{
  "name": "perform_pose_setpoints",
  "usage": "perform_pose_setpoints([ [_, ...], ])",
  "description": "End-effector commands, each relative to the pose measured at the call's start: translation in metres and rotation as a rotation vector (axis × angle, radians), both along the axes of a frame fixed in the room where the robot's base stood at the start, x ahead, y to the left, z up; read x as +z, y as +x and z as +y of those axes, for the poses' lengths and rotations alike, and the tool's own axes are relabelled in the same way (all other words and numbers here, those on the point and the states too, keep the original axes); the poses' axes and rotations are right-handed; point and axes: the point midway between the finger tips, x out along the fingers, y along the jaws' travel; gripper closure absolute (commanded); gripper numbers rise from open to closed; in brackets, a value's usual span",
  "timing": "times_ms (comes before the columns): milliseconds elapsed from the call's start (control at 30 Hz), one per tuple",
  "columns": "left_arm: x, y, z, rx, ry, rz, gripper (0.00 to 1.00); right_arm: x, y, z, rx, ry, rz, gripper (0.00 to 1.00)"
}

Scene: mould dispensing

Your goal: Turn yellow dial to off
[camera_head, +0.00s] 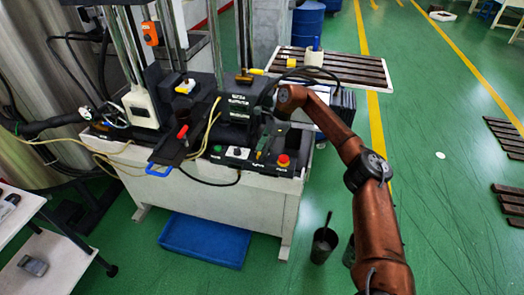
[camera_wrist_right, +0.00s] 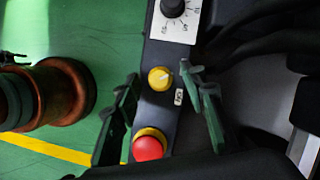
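The yellow dial (camera_wrist_right: 160,79) is a round knob with a pale pointer mark, on a dark panel in the right wrist view. My right gripper (camera_wrist_right: 159,77) is open, with one dark green finger on each side of the dial. I cannot tell whether either finger touches it. In the head view my right gripper (camera_head: 265,143) is over the control panel and largely hides the dial. My left gripper is not in view.
A red button with a yellow base (camera_head: 283,160) is close by on the panel. A black knob on a white scale plate (camera_wrist_right: 174,8) is on the dial's other side. A red-handled lever (camera_head: 182,132) stands left. A blue tray (camera_head: 205,239) lies on the floor below.

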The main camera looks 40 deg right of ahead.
Motion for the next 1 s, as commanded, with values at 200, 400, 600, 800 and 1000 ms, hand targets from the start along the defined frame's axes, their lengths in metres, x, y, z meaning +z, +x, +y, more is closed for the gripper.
perform_pose_setpoints([
  [200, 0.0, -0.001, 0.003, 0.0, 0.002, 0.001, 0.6, 0.0, 0.0, 0.0, 0.001, 0.001, 0.002, 0.62],
  [400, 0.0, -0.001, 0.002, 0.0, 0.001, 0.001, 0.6, 0.019, -0.003, -0.007, -0.001, 0.001, -0.001, 0.62],
  [600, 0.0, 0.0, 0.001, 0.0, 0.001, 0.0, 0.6, 0.058, -0.01, -0.022, -0.002, -0.001, -0.002, 0.62],
  [800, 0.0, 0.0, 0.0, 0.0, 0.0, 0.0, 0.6, 0.092, -0.016, -0.034, -0.002, 0.0, -0.002, 0.62],
  [1000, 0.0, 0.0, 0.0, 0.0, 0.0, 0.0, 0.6, 0.108, -0.019, -0.04, -0.001, 0.0, 0.0, 0.62],
])
